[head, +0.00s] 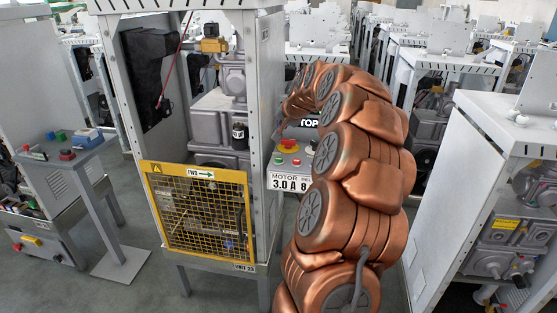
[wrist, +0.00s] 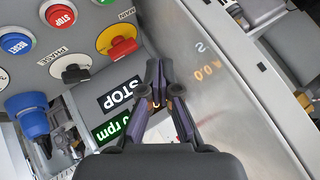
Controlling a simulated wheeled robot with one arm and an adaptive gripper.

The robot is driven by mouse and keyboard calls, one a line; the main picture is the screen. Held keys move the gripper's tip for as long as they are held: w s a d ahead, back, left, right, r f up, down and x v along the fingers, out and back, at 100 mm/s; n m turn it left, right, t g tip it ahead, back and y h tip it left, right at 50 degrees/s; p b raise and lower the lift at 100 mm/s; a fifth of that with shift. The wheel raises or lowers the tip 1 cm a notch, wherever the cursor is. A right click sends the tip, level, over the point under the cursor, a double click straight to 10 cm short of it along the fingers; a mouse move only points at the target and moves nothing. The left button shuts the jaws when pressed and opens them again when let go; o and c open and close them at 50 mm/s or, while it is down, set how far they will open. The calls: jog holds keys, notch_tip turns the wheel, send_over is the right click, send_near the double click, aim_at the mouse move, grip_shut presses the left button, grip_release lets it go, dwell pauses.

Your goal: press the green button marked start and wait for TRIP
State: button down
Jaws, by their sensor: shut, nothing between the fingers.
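The control panel (head: 310,134) shows partly behind my arm in the head view. A small green button (head: 279,161) sits at its lower left; its label is too small to read. A black display (wrist: 121,95) reads STOP; TRIP is not shown. My gripper (wrist: 159,82) is shut and empty, in front of the panel's side edge beside the display. It appears apart from the buttons. In the head view my arm hides its fingertips.
A yellow mesh guard (head: 203,212) stands left of my arm. White cabinets (head: 470,150) stand at right.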

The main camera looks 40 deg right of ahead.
aim_at(280, 160)
jog(key=shift+f, duration=0.1)
notch_tip(280, 160, down, 8)
jog(key=shift+r+b, duration=0.15)
jog(key=shift+b, duration=0.65)
jog(key=shift+f, duration=0.45)
jog(key=shift+f+b, duration=0.1)
jog(key=shift+b, duration=0.2)
dwell(0.5)
jog(key=shift+f+b, duration=0.3)
jog(key=shift+b, duration=0.05)
jog(key=shift+f+b, duration=0.35)
jog(key=shift+f, duration=0.1)
dwell(0.8)
dwell(0.4)
jog(key=shift+r, duration=0.9)
